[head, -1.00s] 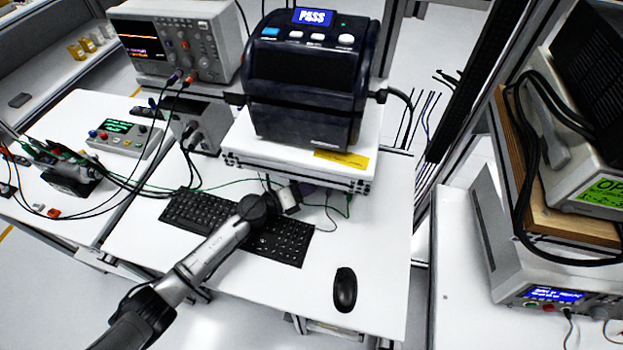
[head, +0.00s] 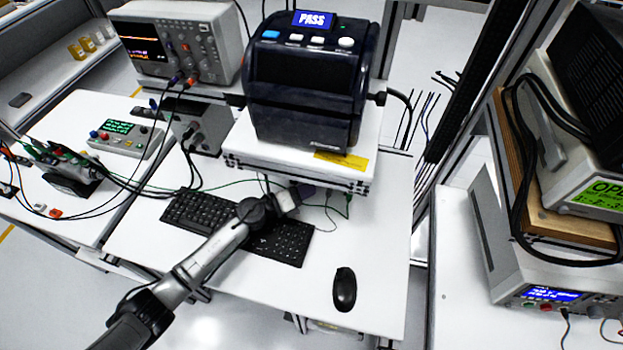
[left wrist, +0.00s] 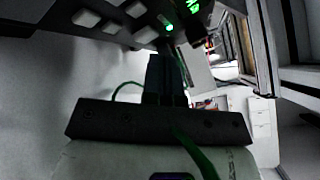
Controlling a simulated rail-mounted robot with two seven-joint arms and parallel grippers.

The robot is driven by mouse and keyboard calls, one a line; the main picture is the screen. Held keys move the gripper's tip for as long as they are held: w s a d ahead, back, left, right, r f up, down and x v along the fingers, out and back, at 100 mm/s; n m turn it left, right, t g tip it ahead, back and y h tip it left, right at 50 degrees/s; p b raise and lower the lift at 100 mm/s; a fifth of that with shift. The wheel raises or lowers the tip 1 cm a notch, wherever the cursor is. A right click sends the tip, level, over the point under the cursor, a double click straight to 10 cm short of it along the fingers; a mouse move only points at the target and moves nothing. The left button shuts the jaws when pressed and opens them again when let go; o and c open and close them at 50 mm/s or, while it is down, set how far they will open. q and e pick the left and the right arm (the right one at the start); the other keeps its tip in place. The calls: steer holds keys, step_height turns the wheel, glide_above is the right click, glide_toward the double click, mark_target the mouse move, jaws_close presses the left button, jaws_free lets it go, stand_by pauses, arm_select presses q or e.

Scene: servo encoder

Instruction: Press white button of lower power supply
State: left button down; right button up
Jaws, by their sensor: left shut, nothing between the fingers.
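My left gripper (head: 303,191) reaches over the keyboard to the front edge of the white platform, where its tip is partly hidden. In the left wrist view its fingers (left wrist: 166,62) are shut, empty and pointing at a dark panel (left wrist: 115,27). The panel has several pale square buttons (left wrist: 86,18), a lit green lamp and green digits. The fingertips are close to its lower edge; contact cannot be told. I cannot tell which unit in the head view this panel belongs to. A power supply with a blue display (head: 545,295) stands low at the right. My right gripper is not in view.
A black tester reading PASS (head: 307,85) stands on the white platform (head: 290,172). A keyboard (head: 200,212) and mouse (head: 344,289) lie on the desk. An oscilloscope (head: 180,45) is at the back left. Loose cables cross the left bench. The desk around the mouse is clear.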

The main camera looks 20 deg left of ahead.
arm_select(q)
steer(key=shift+s+r+p, duration=0.2)
steer(key=shift+s+p, duration=0.3)
steer(key=shift+s, duration=0.25)
steer(key=shift+s+r+p, duration=0.2)
steer(key=shift+s+p, duration=0.3)
steer(key=shift+s, duration=0.25)
steer(key=shift+s+d+r+p, duration=0.15)
steer(key=shift+s+p, duration=0.5)
steer(key=shift+s, duration=0.8)
